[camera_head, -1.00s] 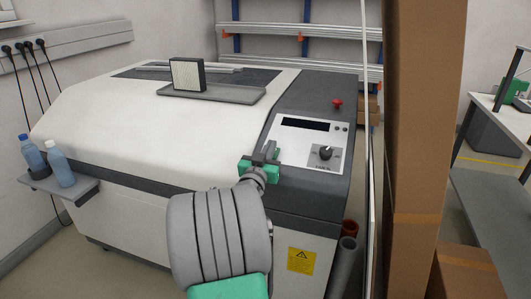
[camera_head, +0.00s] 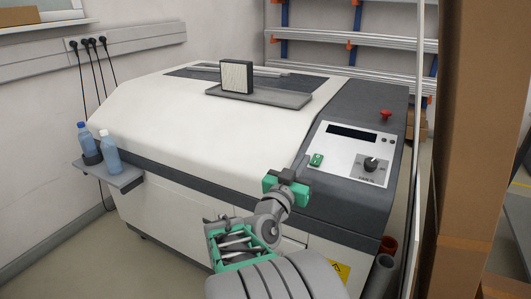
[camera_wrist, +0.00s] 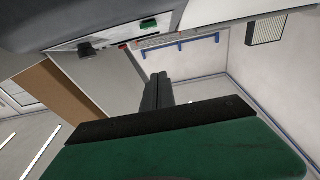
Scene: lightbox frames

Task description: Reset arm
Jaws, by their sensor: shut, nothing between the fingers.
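My gripper (camera_head: 302,168) is at the end of my grey and green arm, in front of the big white and dark grey machine (camera_head: 215,120). In the wrist view my gripper's dark fingers (camera_wrist: 158,92) lie together, shut and empty. The gripper is just to the lower left of the machine's control panel (camera_head: 335,165) in the head view. The panel has a dark display, a green switch (camera_head: 317,159) and a black knob (camera_head: 371,164). I cannot tell whether the gripper touches the machine.
A red button (camera_head: 386,115) stands on the machine's top. A filter block (camera_head: 237,77) stands on a grey tray (camera_head: 290,97) on the lid. Two blue bottles (camera_head: 110,150) stand on a side shelf (camera_head: 125,178). Tall cardboard (camera_head: 470,130) and several tubes (camera_head: 380,270) are at the right.

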